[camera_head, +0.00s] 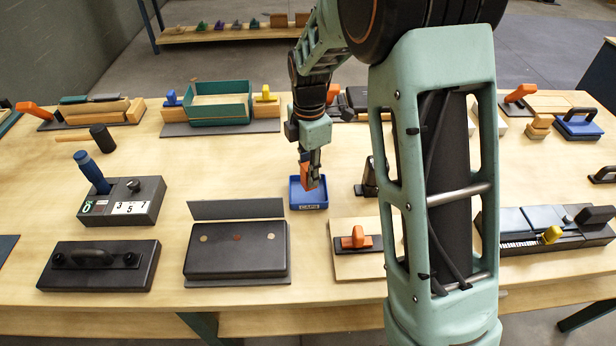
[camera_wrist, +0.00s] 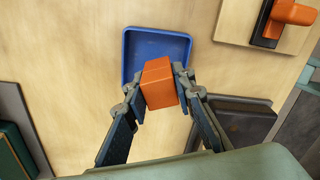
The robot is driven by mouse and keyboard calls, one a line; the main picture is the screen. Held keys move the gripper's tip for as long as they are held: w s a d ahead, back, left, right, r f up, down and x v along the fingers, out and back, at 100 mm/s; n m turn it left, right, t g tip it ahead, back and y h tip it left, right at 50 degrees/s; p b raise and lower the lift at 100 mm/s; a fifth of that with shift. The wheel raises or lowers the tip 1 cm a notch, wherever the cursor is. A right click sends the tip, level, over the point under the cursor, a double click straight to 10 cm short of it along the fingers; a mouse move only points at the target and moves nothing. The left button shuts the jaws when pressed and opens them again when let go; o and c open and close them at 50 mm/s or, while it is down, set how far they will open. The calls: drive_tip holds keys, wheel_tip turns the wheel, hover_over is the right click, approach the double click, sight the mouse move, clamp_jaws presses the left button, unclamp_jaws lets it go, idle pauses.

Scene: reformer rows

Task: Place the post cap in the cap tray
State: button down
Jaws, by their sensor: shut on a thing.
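The post cap (camera_wrist: 160,84) is an orange block between the fingertips of my gripper (camera_wrist: 158,86), which is shut on it. In the head view the cap (camera_head: 306,174) shows at the end of my gripper (camera_head: 310,172), over the cap tray. The cap tray (camera_head: 309,206) is a small blue open tray with a "CAPS" label on its front wall. In the wrist view the tray (camera_wrist: 133,50) lies beyond the cap, which covers its lower right part. The visible tray floor is empty. I cannot tell how high the cap is above the tray floor.
A black box with a raised plate (camera_head: 237,262) stands left of the tray. A wooden board with an orange-handled clamp (camera_head: 356,241) stands to the right front. A green bin (camera_head: 217,103) is at the back left. Bare tabletop lies around the tray's left side.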

sight(308, 163)
drive_tip(key=shift+w+f, duration=0.25)
drive_tip(key=shift+f, duration=0.05)
drive_tip(key=shift+w+f, duration=0.15)
drive_tip(key=shift+f, duration=1.7)
drive_tip(key=c, duration=1.6)
unclamp_jaws()
wheel_tip(308, 163, up, 12)
drive_tip(key=shift+r, duration=0.2)
